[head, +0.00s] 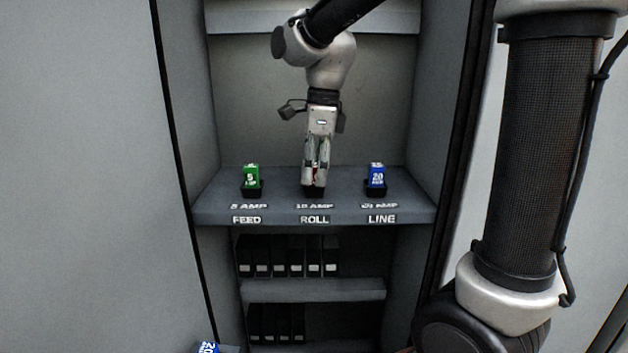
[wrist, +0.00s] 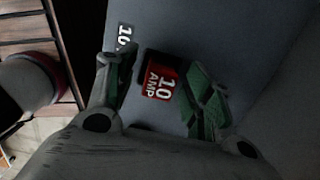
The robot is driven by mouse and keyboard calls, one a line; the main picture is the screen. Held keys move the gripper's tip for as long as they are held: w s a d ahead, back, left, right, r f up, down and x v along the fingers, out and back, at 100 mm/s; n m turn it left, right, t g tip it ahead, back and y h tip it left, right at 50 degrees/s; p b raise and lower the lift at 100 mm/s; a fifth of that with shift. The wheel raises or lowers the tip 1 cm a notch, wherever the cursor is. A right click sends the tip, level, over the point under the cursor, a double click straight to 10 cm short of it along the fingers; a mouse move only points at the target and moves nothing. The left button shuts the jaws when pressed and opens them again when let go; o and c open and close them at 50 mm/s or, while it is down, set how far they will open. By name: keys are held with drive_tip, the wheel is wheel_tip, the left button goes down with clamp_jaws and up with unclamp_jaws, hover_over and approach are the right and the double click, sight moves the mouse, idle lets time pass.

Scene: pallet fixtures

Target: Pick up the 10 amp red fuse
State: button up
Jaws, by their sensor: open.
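The red 10 amp fuse (wrist: 160,82) sits in the middle black holder (head: 312,192) on the grey shelf, above the ROLL label. In the head view it is mostly hidden behind my fingers, with only a sliver of red showing. My gripper (head: 315,180) points down over it. In the wrist view my gripper (wrist: 162,92) is open, with one finger on each side of the fuse. The white "10 AMP" lettering faces up at the wrist camera.
A green 5 amp fuse (head: 251,176) stands in a holder to the left, and a blue 20 amp fuse (head: 376,176) to the right. Cabinet walls close in both sides of the shelf (head: 280,214). Black modules (head: 290,256) line the lower shelves.

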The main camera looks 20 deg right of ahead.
drive_tip(key=shift+f, duration=0.1)
drive_tip(key=shift+c, duration=0.4)
drive_tip(key=c, duration=1)
drive_tip(key=shift+c, duration=0.2)
